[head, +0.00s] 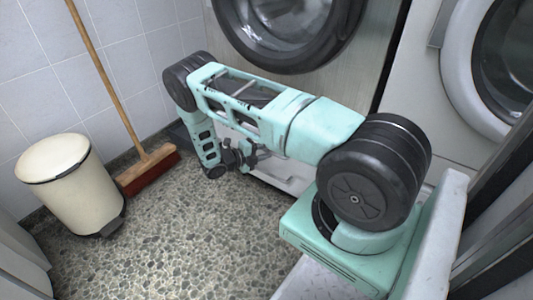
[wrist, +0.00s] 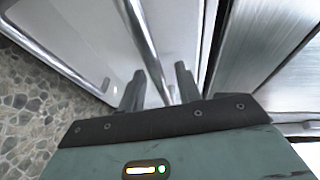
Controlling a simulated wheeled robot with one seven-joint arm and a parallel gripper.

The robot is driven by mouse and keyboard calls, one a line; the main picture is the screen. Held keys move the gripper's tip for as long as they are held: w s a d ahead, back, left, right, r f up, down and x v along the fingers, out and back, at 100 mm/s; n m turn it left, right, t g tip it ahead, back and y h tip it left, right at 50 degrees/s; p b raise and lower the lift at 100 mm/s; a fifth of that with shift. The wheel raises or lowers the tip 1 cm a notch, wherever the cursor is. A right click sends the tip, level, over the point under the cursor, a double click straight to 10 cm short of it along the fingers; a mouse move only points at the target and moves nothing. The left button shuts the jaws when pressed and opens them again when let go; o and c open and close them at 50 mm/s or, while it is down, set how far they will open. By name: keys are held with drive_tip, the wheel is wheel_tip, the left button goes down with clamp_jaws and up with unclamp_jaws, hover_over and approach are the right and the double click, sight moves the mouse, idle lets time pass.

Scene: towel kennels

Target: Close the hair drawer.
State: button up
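The hair drawer looks to be the white drawer (head: 292,172) low under the front-loading machine, partly hidden behind my arm in the head view. It seems to stand out from the machine, but how far is hard to tell. In the wrist view a white panel (wrist: 88,38) fills the upper left, with a metal bar (wrist: 146,40) along it. My gripper (wrist: 158,88) has its two dark fingers apart, one on each side of this bar, with gaps showing. In the head view my gripper (head: 240,158) is low, beside the drawer.
A second metal bar (wrist: 48,52) runs along the panel's lower left edge. A cream bin (head: 68,185) and a broom (head: 150,165) stand at the left by the tiled wall. A second machine (head: 425,110) stands at the right. The pebbled floor (head: 185,245) in front is clear.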

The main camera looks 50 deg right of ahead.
drive_tip(key=shift+s+d, duration=0.1)
drive_tip(key=shift+d, duration=0.15)
clamp_jaws()
drive_tip(key=shift+d, duration=1.3)
unclamp_jaws()
drive_tip(key=shift+d, duration=0.1)
drive_tip(key=p+v, duration=0.4)
drive_tip(key=v, duration=1.3)
drive_tip(key=shift+w+a+f, duration=0.15)
drive_tip(key=shift+w+a, duration=0.1)
drive_tip(key=shift+a, duration=0.05)
